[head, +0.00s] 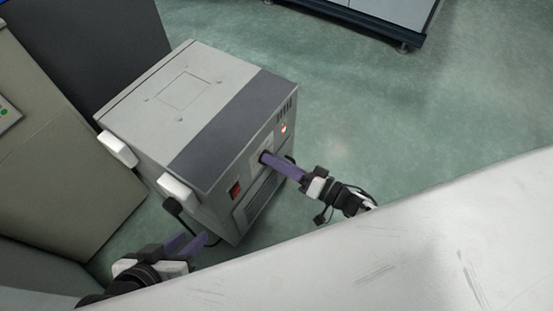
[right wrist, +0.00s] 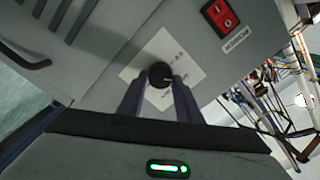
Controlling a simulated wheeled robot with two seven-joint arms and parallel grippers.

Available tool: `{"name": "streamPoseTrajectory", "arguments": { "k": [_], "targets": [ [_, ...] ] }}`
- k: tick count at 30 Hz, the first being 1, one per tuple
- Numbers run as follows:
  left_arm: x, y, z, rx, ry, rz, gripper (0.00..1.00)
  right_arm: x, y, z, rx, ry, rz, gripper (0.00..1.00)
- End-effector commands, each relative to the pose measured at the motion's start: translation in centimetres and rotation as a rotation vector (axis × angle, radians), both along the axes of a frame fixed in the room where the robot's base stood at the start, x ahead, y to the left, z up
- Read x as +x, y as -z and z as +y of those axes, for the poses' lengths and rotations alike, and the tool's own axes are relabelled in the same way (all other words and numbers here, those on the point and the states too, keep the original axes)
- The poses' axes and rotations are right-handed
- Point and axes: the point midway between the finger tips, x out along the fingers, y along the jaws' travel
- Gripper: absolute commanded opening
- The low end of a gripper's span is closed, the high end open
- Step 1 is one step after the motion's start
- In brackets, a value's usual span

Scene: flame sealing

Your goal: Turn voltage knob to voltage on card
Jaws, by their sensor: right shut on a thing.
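The voltage knob (right wrist: 160,74) is a round black dial with a pale mark, on a white dial plate (right wrist: 131,73) on the machine's front. My right gripper (head: 265,158) is at this knob, and its purple fingers are shut on the knob's sides in the right wrist view (right wrist: 161,86). The dial markings are too small to read. The knob is mostly hidden by the fingers in the head view. My left gripper (head: 196,243) is low at the left, below the machine's front corner and apart from the knob. Its opening is unclear. I cannot make out a voltage card.
The grey box-shaped machine (head: 215,130) has a red switch (head: 235,188), a small red light (head: 284,128) and white corner pieces (head: 176,187). Grey cabinets (head: 60,150) stand at the left. Green floor (head: 370,110) is open at the right.

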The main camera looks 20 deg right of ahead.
Motion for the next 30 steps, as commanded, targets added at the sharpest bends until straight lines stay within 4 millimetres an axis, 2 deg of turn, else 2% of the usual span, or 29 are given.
{"name": "streamPoseTrajectory", "arguments": {
  "k": [9, 24, 25, 27, 30],
  "targets": [
    [0.07, -0.23, 0.01, -0.008, -0.012, -0.01, 0.31, 0.01, 0.07, -0.15, 0.079, 0.002, 0.063, 0.09],
    [-0.26, -0.2, 0.02, -0.012, -0.014, -0.006, 0.31, -0.01, 0.11, -0.11, 0.09, 0.001, 0.072, 0.09],
    [-0.24, -0.22, 0.02, -0.012, -0.014, -0.007, 0.31, -0.01, 0.11, -0.12, 0.09, 0.001, 0.072, 0.36],
    [-0.19, -0.25, 0.02, -0.012, -0.014, -0.008, 0.31, -0.01, 0.11, -0.11, 0.09, 0.001, 0.072, 0.48],
    [-0.13, -0.29, 0.01, -0.011, -0.015, -0.009, 0.31, 0.0, 0.1, -0.09, 0.09, 0.001, 0.071, 0.49]
  ]
}}
